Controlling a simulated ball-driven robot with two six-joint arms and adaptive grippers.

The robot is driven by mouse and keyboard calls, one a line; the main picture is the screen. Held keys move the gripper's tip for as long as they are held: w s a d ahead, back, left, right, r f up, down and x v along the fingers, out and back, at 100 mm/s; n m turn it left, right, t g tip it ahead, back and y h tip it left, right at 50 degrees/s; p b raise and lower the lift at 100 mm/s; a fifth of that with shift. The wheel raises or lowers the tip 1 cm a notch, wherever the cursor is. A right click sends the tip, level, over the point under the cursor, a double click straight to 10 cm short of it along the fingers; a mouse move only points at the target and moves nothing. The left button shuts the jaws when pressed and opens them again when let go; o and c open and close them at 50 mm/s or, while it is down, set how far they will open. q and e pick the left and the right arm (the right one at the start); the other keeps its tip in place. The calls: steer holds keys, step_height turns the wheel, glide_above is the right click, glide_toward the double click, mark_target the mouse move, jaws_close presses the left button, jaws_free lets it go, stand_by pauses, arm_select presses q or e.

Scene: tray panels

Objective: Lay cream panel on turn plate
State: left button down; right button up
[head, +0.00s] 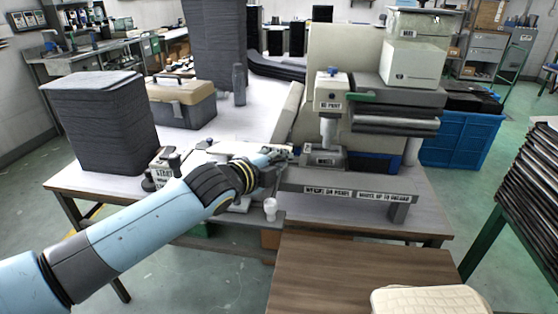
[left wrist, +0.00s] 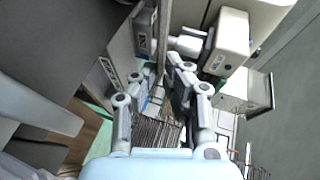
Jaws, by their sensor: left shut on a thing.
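My left gripper (head: 284,158) reaches in from the left to the bench, just left of the small press. In the left wrist view, its two fingers (left wrist: 162,74) are close around a thin pale strip (left wrist: 162,40). I cannot tell what the strip belongs to. A large upright cream panel (head: 336,52) stands behind the press, and a slanted cream face (head: 289,112) is at its left. A pale flat piece (head: 232,147) lies behind my left wrist. I cannot make out which part is the turn plate. My right gripper is out of view.
The press (head: 334,98) and a labelled rail (head: 345,191) stand close to the gripper. A white cup (head: 270,207) is below it. A dark stack (head: 100,125) is at left. A quilted cream pad (head: 430,301) lies at front right on a mostly bare brown tabletop (head: 335,275).

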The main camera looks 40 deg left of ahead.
arm_select(q)
steer(key=c, duration=1.4)
jaws_free()
steer(key=shift+o, duration=0.2)
steer(key=shift+s, duration=0.1)
steer(key=v, duration=1.1)
steer(key=shift+s+r, duration=0.2)
steer(key=shift+s, duration=0.2)
